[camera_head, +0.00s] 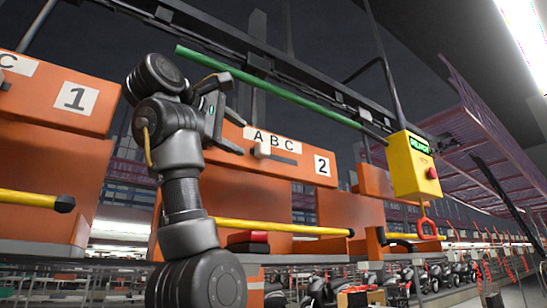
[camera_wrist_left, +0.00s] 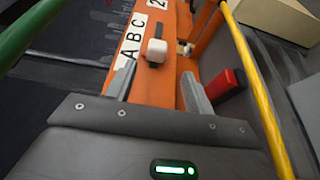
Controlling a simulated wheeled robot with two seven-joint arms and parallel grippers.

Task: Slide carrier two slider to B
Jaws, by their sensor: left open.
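Carrier two is an orange panel (camera_head: 225,185) marked 2, with a white A B C label (camera_head: 273,141) along its top. Its slider is a pale knob (camera_head: 263,151) in a dark horizontal slot below the letters, near A and B; I cannot tell the exact letter. In the left wrist view the knob (camera_wrist_left: 157,50) stands just beyond the fingertips, roughly between their lines, with the label (camera_wrist_left: 132,45) to its left. My left gripper (camera_head: 236,131) is open and empty, close to the panel's upper left, apart from the knob. It also shows in the wrist view (camera_wrist_left: 158,84). My right gripper is out of view.
A green rail (camera_head: 270,90) runs above the carrier and a yellow bar (camera_head: 280,228) below it. A red-and-black block (camera_head: 249,241) sits near the yellow bar. Carrier one (camera_head: 60,105) is at the left. A yellow control box (camera_head: 413,165) hangs at the right.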

